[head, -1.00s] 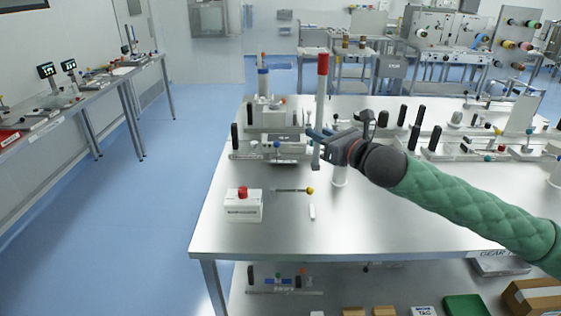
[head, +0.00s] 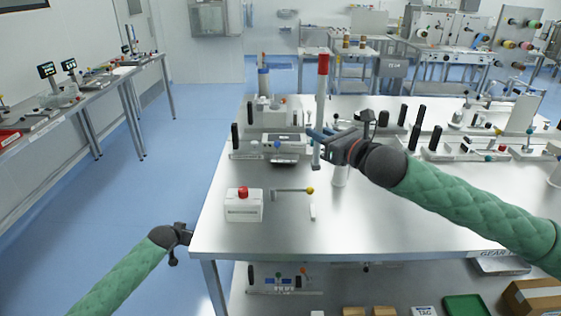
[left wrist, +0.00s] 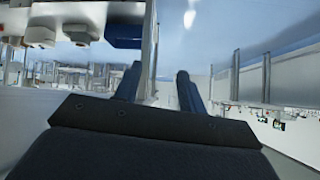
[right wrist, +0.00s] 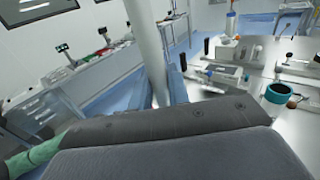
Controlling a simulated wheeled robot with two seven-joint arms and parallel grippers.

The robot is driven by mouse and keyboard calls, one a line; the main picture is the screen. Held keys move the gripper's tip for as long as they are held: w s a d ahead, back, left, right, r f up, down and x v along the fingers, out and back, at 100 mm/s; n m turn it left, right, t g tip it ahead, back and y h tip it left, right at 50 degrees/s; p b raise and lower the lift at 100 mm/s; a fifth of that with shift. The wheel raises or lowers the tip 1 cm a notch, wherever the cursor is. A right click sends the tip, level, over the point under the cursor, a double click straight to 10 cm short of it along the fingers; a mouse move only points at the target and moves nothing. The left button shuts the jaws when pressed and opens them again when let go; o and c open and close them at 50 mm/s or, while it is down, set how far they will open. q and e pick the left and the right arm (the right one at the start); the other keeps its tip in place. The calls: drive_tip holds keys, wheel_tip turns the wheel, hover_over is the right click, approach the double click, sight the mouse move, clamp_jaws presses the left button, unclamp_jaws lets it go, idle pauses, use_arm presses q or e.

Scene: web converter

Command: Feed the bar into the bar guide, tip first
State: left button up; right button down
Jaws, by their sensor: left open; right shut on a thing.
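The bar (head: 321,100) is a grey rod with a red end (head: 323,64) pointing up, nearly upright above the table. My right gripper (head: 315,137) is shut on its lower part, and a short length shows below the fingers. In the right wrist view the bar (right wrist: 148,40) rises between the fingers (right wrist: 162,85). My left gripper (head: 186,233) is off the table's left front corner, far from the bar; its fingers (left wrist: 158,85) are apart and empty. Which fixture is the bar guide I cannot tell; a low fixture (head: 283,143) stands just left of the bar.
A white box with a red button (head: 243,205) and a rod with a yellow knob (head: 292,190) are near the table's left front. Several fixtures fill the back. The front middle of the table (head: 400,225) is clear.

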use_arm(q)
drive_tip(key=w+r+t, duration=0.2)
drive_tip(key=r, duration=1.2)
drive_tip(key=w+r+t, duration=0.1)
drive_tip(key=w+r, duration=0.2)
drive_tip(key=r, duration=1.2)
drive_tip(key=s+d+r+m+t+h, duration=0.1)
drive_tip(key=s+d+r+t+h, duration=0.15)
drive_tip(key=r, duration=0.85)
drive_tip(key=s+d+r+t+h, duration=0.1)
drive_tip(key=s+d+r, duration=0.25)
drive_tip(key=r, duration=0.75)
drive_tip(key=m+g+h, duration=0.5)
drive_tip(key=m+h, duration=0.2)
drive_tip(key=h, duration=0.3)
approach(315, 147)
drive_tip(key=x, duration=1.1)
